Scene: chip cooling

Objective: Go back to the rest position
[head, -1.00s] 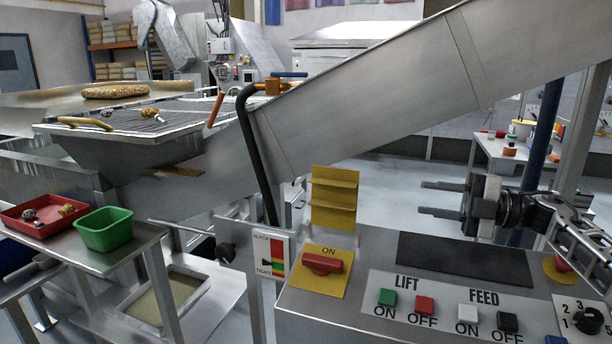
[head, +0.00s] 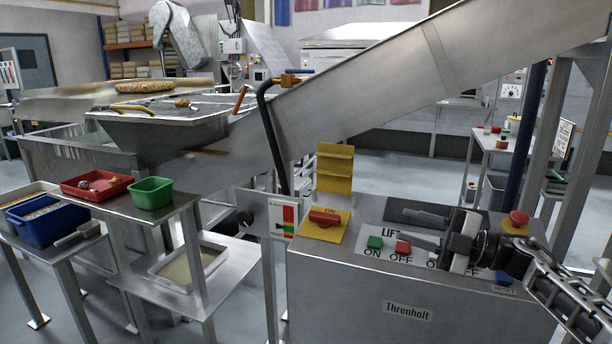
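My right gripper (head: 397,225) reaches in from the right over the control console (head: 370,285). Its two fingers point left with a gap between them, and I see nothing held there. It covers part of the LIFT and FEED labels and some buttons. A green button (head: 375,242) and a red button (head: 402,247) show in front of the fingers. My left gripper is not in view.
A side table at left bears a red tray (head: 97,187) and a green bin (head: 152,193). A conveyor chute (head: 400,75) slopes overhead. Open floor lies behind the console.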

